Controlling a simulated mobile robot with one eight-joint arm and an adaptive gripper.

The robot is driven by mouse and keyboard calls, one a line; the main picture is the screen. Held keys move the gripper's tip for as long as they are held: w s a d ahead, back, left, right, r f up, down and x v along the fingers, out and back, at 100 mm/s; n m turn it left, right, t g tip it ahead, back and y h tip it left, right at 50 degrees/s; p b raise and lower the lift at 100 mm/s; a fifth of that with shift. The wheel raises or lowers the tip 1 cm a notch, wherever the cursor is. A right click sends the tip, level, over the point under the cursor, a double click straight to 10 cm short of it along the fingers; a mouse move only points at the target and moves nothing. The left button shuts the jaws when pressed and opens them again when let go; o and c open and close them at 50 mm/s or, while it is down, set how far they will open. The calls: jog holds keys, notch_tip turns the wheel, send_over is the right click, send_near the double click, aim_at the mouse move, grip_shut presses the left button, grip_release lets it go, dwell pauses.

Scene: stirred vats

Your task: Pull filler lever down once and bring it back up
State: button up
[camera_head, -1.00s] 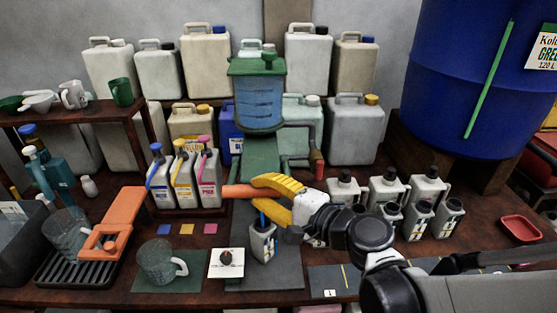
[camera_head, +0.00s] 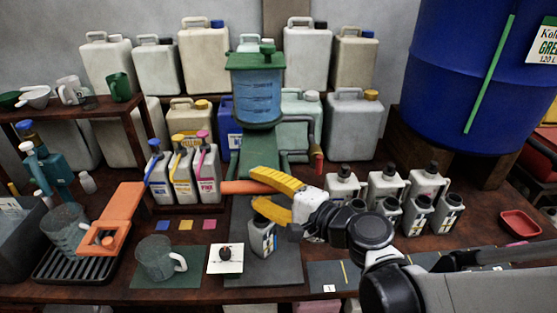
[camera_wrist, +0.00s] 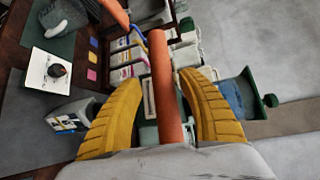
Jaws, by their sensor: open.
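The filler stands at the back centre, a green machine with a blue tank (camera_head: 257,98) and a green body below it. Its lever is a plain orange-red bar (camera_head: 236,187) that points left, about level. My gripper (camera_head: 257,188) has its yellow fingers open above and below the bar in the head view. In the wrist view the lever (camera_wrist: 167,95) runs between the two fingers (camera_wrist: 162,78), with a gap on each side. A small grey-white bottle (camera_head: 262,237) stands below the gripper, its top partly hidden by the lower finger.
Three jugs with blue, yellow and pink spouts (camera_head: 182,175) stand close left of the lever. A white dial plate (camera_head: 225,258) and a clear measuring jug (camera_head: 158,260) are in front. Several small grey bottles (camera_head: 390,190) stand right. A large blue barrel (camera_head: 470,80) fills the right back.

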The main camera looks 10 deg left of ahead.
jog(key=v, duration=1.2)
jog(key=shift+d, duration=0.1)
